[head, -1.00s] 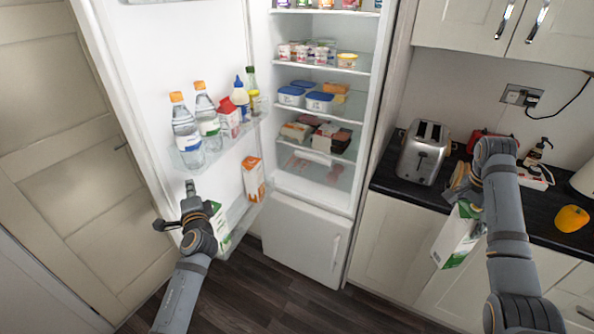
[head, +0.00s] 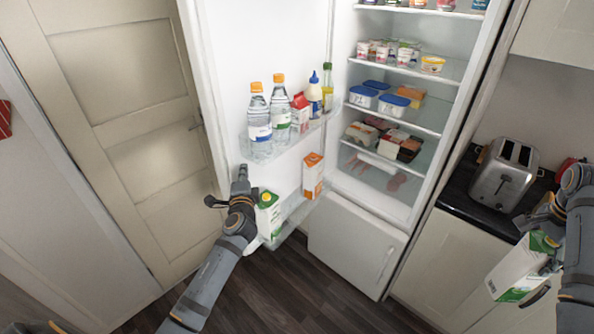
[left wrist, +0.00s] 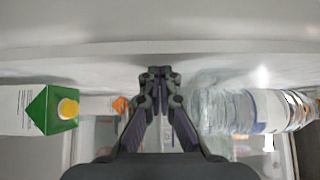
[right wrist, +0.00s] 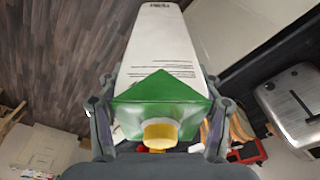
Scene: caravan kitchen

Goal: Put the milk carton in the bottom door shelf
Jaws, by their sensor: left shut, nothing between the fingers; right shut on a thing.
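A white and green milk carton (head: 513,270) hangs tilted in my right gripper (head: 545,232), at the right of the head view. In the right wrist view the carton (right wrist: 160,92) shows its green top and yellow cap between the fingers. The bottom door shelf (head: 296,214) is on the open fridge door. It holds an orange and white carton (head: 313,175) and another green-topped carton (head: 268,215), partly hidden by my left arm. My left gripper (head: 240,174) is shut and empty by the door, below the upper shelf's bottles.
The upper door shelf (head: 262,152) holds water bottles (head: 258,118), a red-capped carton (head: 299,112) and sauce bottles. The fridge stands open with filled shelves. A toaster (head: 503,175) sits on the dark counter at the right. Floor (head: 270,290) is clear before the fridge.

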